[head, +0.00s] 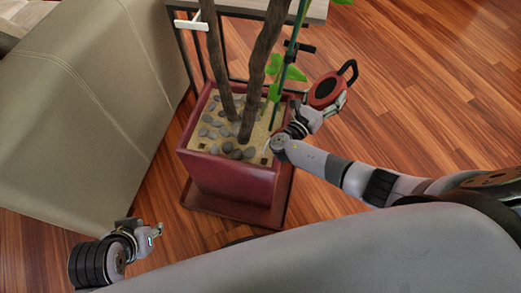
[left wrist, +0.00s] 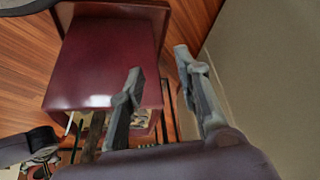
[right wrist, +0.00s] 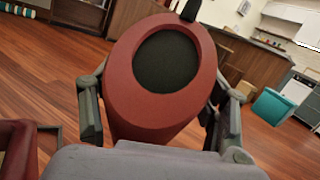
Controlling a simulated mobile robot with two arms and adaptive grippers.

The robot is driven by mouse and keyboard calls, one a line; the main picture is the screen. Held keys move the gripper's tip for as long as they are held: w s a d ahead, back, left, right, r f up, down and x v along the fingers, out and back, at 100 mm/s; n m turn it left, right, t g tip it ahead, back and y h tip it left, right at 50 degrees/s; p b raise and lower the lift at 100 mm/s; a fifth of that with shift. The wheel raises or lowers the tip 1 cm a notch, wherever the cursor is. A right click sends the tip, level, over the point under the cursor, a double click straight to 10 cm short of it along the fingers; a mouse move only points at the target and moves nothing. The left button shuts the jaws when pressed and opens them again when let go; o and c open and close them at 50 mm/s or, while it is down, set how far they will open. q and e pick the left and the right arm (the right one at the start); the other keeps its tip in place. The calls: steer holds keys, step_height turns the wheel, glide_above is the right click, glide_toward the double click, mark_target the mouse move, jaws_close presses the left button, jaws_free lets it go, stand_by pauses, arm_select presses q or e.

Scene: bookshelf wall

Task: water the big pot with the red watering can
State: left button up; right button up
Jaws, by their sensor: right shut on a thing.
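The big pot (head: 228,178) is a square dark red planter with soil, grey stones and two trunks, standing on the floor in the middle of the head view. Its red side (left wrist: 105,60) also fills the upper part of the left wrist view. My right gripper (head: 318,112) is shut on the red watering can (head: 325,92), just right of the pot's rim. The can's round dark opening and red body (right wrist: 150,118) show between the fingers in the right wrist view; its spout cannot be made out. My left gripper (head: 156,231) is open and empty, left of the pot and lower in the picture.
A beige sofa (head: 85,100) stands close on the left of the pot. A table (head: 262,6) with a dark frame is behind the trunks. Green leaves (head: 288,72) hang near the can. Wooden floor (head: 430,90) is clear to the right.

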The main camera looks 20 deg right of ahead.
steer(key=shift+r, duration=0.2)
steer(key=shift+r, duration=0.15)
arm_select(q)
steer(key=shift+s+a+f+g, duration=0.1)
steer(key=shift+s+a+g, duration=0.15)
steer(key=shift+s, duration=0.3)
steer(key=shift+s+a+f+g, duration=0.1)
steer(key=shift+s+g, duration=0.15)
steer(key=shift+s, duration=0.3)
arm_select(e)
steer(key=shift+a, duration=0.1)
arm_select(q)
steer(key=shift+w+r, duration=0.1)
arm_select(e)
steer(key=shift+r, duration=0.1)
steer(key=shift+a+r+h+p, duration=0.1)
steer(key=shift+r+h+p, duration=0.2)
steer(key=shift+p, duration=0.05)
arm_select(q)
steer(key=shift+s, duration=0.25)
steer(key=shift+r, duration=0.15)
arm_select(e)
steer(key=shift+f, duration=0.1)
